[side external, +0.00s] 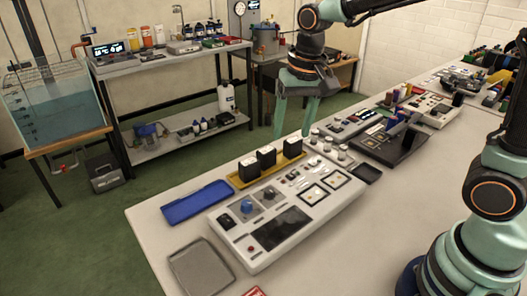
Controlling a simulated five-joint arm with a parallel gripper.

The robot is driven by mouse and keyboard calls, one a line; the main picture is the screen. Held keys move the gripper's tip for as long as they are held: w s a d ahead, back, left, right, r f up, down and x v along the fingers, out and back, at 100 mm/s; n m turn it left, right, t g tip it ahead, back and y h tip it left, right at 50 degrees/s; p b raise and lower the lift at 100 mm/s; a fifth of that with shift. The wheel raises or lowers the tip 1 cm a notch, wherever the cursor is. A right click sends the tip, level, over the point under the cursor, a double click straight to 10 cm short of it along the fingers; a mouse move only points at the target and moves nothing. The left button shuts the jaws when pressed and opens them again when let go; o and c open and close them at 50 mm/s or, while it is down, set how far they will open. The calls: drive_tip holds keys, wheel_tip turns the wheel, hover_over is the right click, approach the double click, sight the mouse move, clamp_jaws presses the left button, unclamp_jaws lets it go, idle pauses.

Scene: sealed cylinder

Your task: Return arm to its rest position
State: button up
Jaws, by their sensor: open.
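My gripper (292,118) hangs pointing down from my arm at the upper middle of the side external view. Its two green fingers are apart, with nothing seen between them. The fingertips appear above or beyond the far edge of the white table (160,232), near the yellow tray with black blocks; their exact height over it I cannot tell. My arm reaches out from the right side of the view.
A white control panel (318,205) sits mid-table. Black blocks (266,158) stand in a yellow tray (236,181) behind it. A blue tray (196,202) and a grey tray (201,269) lie at left. Several small jars and devices crowd the right. A water tank (50,108) stands off the table.

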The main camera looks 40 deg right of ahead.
drive_tip(key=s+d+r+n+t, duration=0.3)
drive_tip(key=s+d+n+t, duration=0.1)
drive_tip(key=s, duration=0.5)
drive_tip(key=shift+s+d+r+n, duration=0.15)
drive_tip(key=shift+s+d+n, duration=0.25)
drive_tip(key=shift+d, duration=0.35)
